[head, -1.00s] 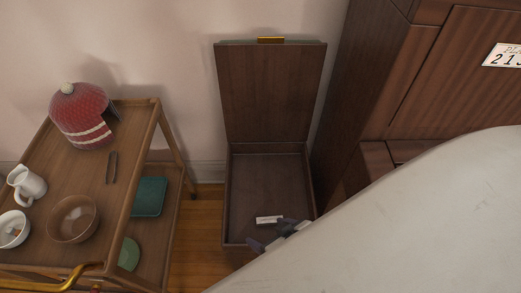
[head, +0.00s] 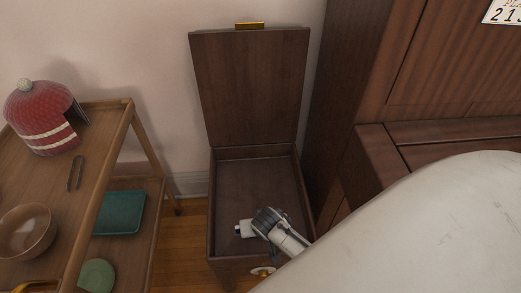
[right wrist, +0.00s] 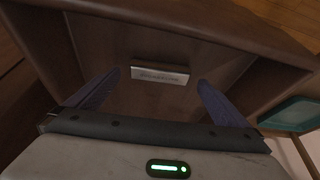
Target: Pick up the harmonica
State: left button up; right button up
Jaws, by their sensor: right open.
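The harmonica (head: 243,229) is a small pale silvery bar lying on the floor of an open dark wooden box (head: 229,180). In the head view my right gripper partly covers it. In the right wrist view the harmonica (right wrist: 160,74) lies crosswise, with dark lettering on its face. My right gripper (right wrist: 158,79) is open, with one dark finger toward each end of the harmonica and a gap at both ends. In the head view this gripper (head: 258,232) reaches into the box from the lower right. Any contact cannot be told. My left gripper is out of view.
The box lid (head: 250,85) stands raised against the wall. A wooden cart (head: 110,125) at left holds a red knitted cover (head: 43,120), a brown bowl (head: 27,232) and dark tongs (head: 75,172). A dark wooden cabinet (head: 430,60) stands close at right.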

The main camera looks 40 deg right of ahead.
jog(key=x, duration=0.3)
jog(key=shift+b, duration=0.4)
jog(key=shift+r, duration=0.15)
jog(key=c, duration=1.1)
